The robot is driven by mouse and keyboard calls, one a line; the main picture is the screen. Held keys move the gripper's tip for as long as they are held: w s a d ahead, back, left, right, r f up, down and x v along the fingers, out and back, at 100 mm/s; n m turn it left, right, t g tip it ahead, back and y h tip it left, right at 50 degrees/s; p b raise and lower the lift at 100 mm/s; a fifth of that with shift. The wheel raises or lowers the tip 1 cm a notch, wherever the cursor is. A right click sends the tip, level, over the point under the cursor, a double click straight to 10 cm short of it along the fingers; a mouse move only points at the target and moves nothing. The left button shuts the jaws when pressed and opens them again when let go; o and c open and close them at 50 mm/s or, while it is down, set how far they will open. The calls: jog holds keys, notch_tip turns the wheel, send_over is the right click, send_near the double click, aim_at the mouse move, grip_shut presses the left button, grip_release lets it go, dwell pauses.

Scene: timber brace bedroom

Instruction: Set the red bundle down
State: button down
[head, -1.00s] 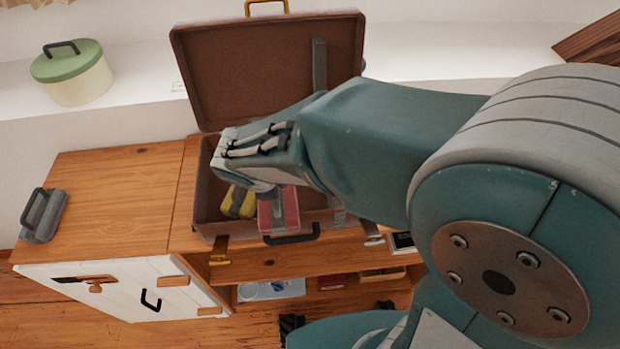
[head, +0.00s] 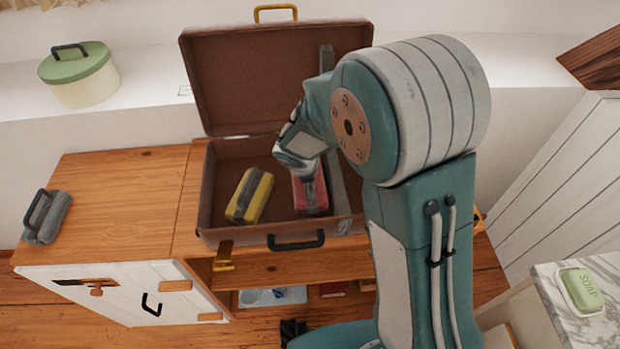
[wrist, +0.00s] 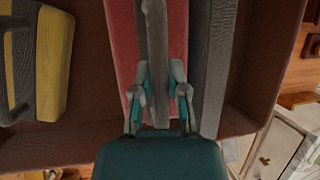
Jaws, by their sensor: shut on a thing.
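The red bundle (head: 318,196) is in the right part of the open brown suitcase (head: 222,172). My gripper (wrist: 159,88) is shut on the grey strap or handle along the top of the red bundle (wrist: 124,40). In the head view my wrist comes down over the bundle and hides its far end. I cannot tell whether the bundle touches the suitcase floor. A yellow bundle with a grey band (head: 249,196) lies to its left in the suitcase, apart from it. The yellow bundle also shows at the left of the wrist view (wrist: 52,65).
A grey strip (wrist: 208,60) runs close along the bundle's right side. The raised suitcase lid (head: 265,75) stands behind. A grey handled block (head: 46,216) sits on the wooden cabinet at left. A green-lidded tin (head: 80,75) and soap (head: 581,292) are farther off.

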notch_tip(320, 180, down, 3)
jog(key=shift+w+a+r, duration=0.1)
jog(key=shift+a+r, duration=0.05)
jog(key=shift+f, duration=0.3)
jog(key=shift+d+f, duration=0.1)
jog(key=shift+d, duration=0.35)
jog(key=c, duration=0.9)
grip_release()
jog(key=shift+o, duration=1.2)
jog(key=shift+a, duration=0.3)
